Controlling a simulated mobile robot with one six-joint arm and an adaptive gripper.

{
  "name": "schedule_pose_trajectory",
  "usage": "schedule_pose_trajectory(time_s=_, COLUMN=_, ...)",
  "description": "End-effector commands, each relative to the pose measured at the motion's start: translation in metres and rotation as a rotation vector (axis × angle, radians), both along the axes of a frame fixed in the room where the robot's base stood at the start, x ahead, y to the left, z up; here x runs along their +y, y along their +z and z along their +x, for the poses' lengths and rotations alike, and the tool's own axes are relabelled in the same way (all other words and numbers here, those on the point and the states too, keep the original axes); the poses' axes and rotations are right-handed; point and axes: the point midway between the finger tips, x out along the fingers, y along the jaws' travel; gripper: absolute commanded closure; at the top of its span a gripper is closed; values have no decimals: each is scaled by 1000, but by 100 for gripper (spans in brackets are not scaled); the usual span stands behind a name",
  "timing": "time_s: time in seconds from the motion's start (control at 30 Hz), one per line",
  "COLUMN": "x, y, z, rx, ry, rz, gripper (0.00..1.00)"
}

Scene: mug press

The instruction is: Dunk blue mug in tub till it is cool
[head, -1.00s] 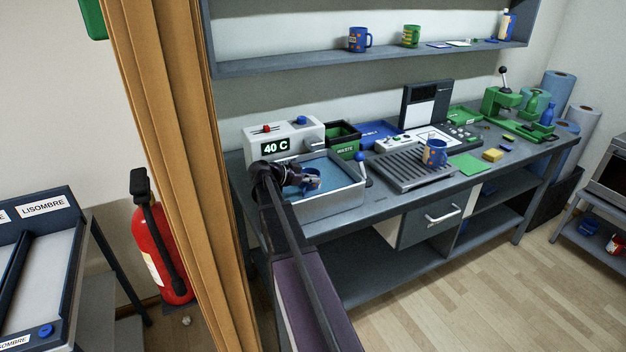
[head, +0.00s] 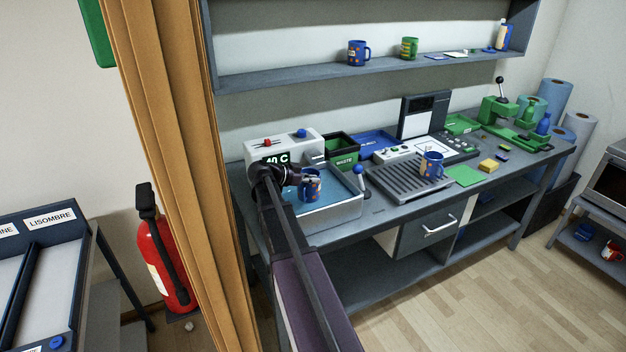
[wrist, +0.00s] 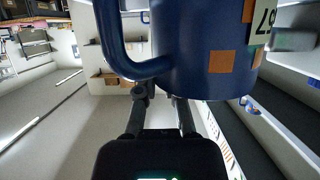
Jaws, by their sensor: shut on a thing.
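The blue mug (head: 310,187) with orange patches is upright in my gripper, over the tub (head: 337,217) of blue water. Its body shows clear of the water, though the exact gap is hard to judge. The mug fills the top of the wrist view (wrist: 195,65), with its handle at the left and a pale label at the right. My gripper (wrist: 161,97) is shut on it, the fingers at the handle side. My arm hides part of the tub's left side. The tub's display (head: 275,159) reads 40 C.
Another blue mug (head: 432,165) stands on the slatted rack (head: 405,186) to the right. A green waste bin (head: 344,160) is behind. Mugs (head: 358,53) stand on the shelf (head: 300,74) above.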

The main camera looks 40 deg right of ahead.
Motion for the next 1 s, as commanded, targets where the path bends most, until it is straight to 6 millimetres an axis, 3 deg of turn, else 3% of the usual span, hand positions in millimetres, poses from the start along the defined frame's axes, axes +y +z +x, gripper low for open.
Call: schedule_pose_trajectory(time_s=1.0, x=0, y=54, z=0, rx=0, ry=1, rz=-1, gripper=100)
